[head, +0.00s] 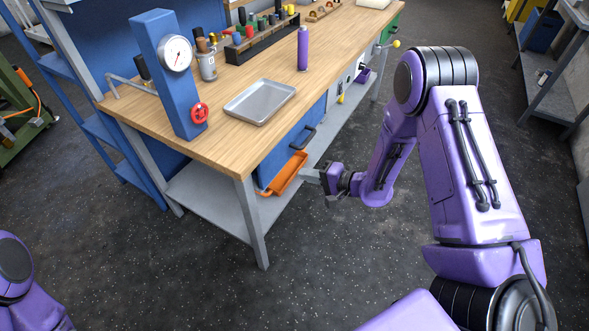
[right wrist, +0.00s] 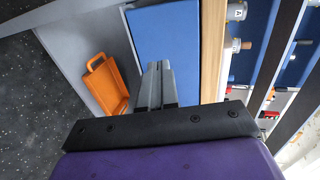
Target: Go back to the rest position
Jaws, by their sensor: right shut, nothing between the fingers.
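My right gripper (head: 312,176) is shut and empty in the head view, in front of the workbench's front edge and below its top. In the right wrist view the right gripper (right wrist: 157,68) shows its two fingers together, with an orange tray (right wrist: 107,84) beyond to the left. My left arm shows only partly at the lower left of the head view; its gripper is out of view.
The wooden workbench (head: 245,150) carries a metal tray (head: 260,101), a purple bottle (head: 302,48) and a blue gauge post (head: 165,95) with a red valve wheel (head: 199,113). The orange tray (head: 287,173) sits on the lower shelf (head: 215,205). Speckled floor before the bench is clear.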

